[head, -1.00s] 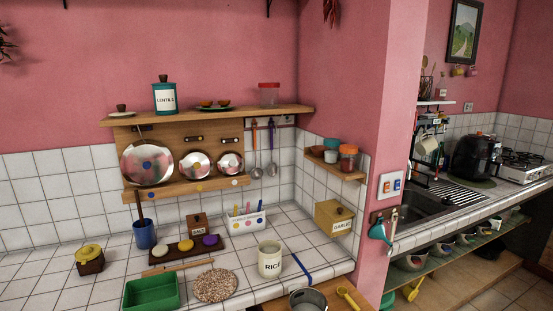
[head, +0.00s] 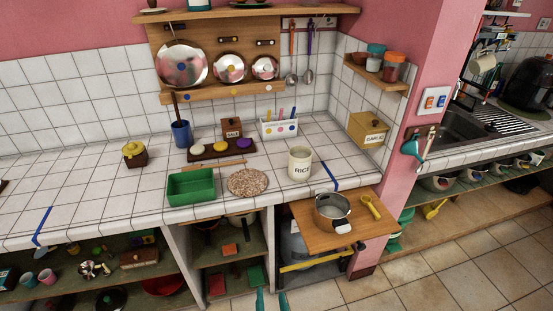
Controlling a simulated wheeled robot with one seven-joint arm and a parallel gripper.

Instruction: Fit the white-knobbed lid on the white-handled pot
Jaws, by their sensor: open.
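The white-handled pot (head: 333,208) is a grey metal pot, open on top, on a wooden pull-out board at the counter's front. A white handle (head: 343,228) shows on its near side. Three shiny round lids hang on the wooden wall rack: a large lid with a blue knob (head: 184,65), a middle lid (head: 229,67) and a small lid (head: 265,67). The smaller lids' knob colours are too small to tell surely, so I cannot pick out the white-knobbed one. My gripper (head: 271,302), two teal fingertips at the bottom edge, is open and empty, below and left of the pot.
A yellow spoon (head: 371,206) lies beside the pot. On the counter are a rice jar (head: 300,163), a speckled round mat (head: 248,182), a green bin (head: 191,187) and a dark tray (head: 208,154) with white, yellow and purple items. Tiled floor is free at the lower right.

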